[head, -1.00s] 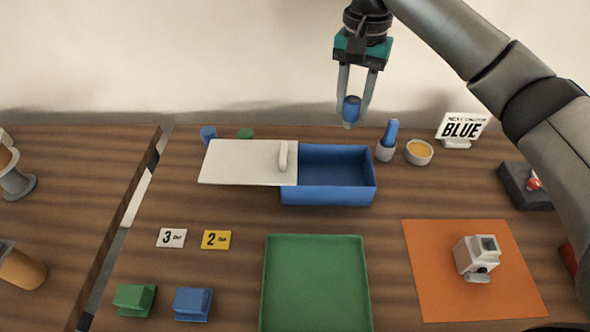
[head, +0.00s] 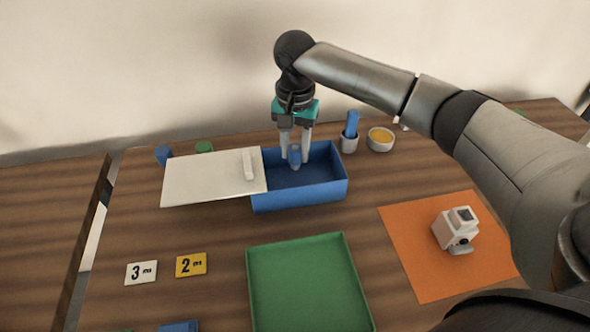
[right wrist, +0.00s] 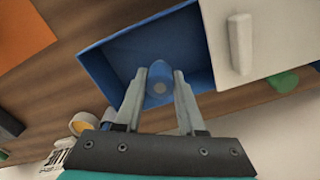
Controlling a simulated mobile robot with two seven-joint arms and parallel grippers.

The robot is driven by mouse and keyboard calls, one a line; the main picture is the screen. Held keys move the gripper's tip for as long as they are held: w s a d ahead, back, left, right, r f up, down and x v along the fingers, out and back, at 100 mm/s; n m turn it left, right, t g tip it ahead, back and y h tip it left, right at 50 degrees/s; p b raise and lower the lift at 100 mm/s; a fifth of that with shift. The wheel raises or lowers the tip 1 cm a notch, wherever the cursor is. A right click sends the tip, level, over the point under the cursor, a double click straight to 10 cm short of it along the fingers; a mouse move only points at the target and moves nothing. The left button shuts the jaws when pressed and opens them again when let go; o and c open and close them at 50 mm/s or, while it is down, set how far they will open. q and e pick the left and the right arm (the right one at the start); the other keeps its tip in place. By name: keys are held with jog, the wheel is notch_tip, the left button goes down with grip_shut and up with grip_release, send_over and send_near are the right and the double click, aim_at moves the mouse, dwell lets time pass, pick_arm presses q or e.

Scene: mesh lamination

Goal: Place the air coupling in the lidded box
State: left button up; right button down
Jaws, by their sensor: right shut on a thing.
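The blue air coupling (head: 294,155) is held between the fingers of my right gripper (head: 295,158), which is shut on it. It also shows in the right wrist view (right wrist: 159,83) between the two fingertips. The gripper points down over the open part of the blue box (head: 300,197). The coupling appears at about the box's rim height; I cannot tell if it touches the floor of the box. The white lid (head: 208,179) with its pale handle (head: 248,165) is slid left, and the box's right part is uncovered. My left gripper is not in view.
A green tray (head: 308,285) lies in front of the box. An orange mat (head: 400,240) with a white device (head: 455,230) is at right. A grey cup (head: 348,144) and a bowl (head: 380,139) stand behind right. Cards numbered 3 (head: 141,272) and 2 (head: 191,265) lie front left.

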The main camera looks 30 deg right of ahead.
aim_at(295, 168)
notch_tip(295, 168, down, 6)
jog(key=shift+b, duration=0.65)
jog(key=c, duration=0.5)
grip_release()
notch_tip(295, 168, up, 12)
jog(key=p, duration=0.2)
jog(key=shift+r+p, duration=0.1)
jog(key=shift+p, duration=0.25)
